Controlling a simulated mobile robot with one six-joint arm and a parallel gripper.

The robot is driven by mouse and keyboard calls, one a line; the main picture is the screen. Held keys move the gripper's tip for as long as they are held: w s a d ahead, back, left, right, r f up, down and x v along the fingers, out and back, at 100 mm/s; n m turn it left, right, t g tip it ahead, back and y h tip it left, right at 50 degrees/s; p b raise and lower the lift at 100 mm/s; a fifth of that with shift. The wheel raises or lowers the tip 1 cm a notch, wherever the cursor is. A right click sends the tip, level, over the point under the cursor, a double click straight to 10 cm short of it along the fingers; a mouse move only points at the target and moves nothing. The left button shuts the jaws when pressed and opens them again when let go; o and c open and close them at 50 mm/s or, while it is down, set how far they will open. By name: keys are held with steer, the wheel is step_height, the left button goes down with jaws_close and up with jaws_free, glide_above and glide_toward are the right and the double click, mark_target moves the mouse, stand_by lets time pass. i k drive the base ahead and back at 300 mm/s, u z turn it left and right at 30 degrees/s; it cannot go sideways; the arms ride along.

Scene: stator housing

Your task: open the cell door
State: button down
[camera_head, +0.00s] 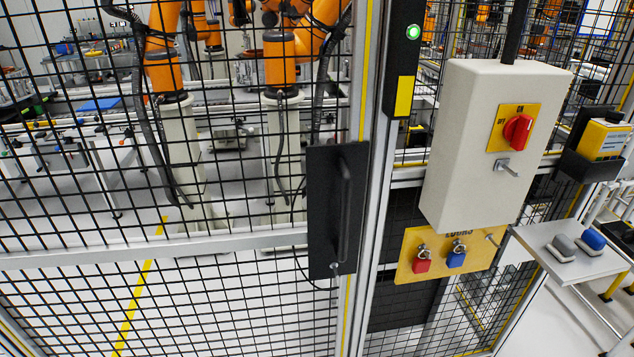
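The cell door (170,246) is a black mesh panel in a light metal frame, filling the left half of the head view. It looks shut against the post (385,190). A black plate with a vertical door handle (345,200) sits at its right edge. A black switch unit (402,60) with a lit green light (413,32) and a yellow patch is on the post above and right of the handle. My gripper does not show.
A grey box (460,150) with a red rotary switch (517,129) is right of the door. Below it a yellow board (415,268) holds a red padlock (422,262) and a blue padlock (456,256). A small shelf (585,268) juts out at right. Orange robot arms (290,55) stand behind the mesh.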

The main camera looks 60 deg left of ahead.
mark_target(335, 173)
steer(key=u, duration=3.15)
steer(key=k, duration=0.75)
steer(key=i, duration=0.75)
steer(key=u, duration=0.1)
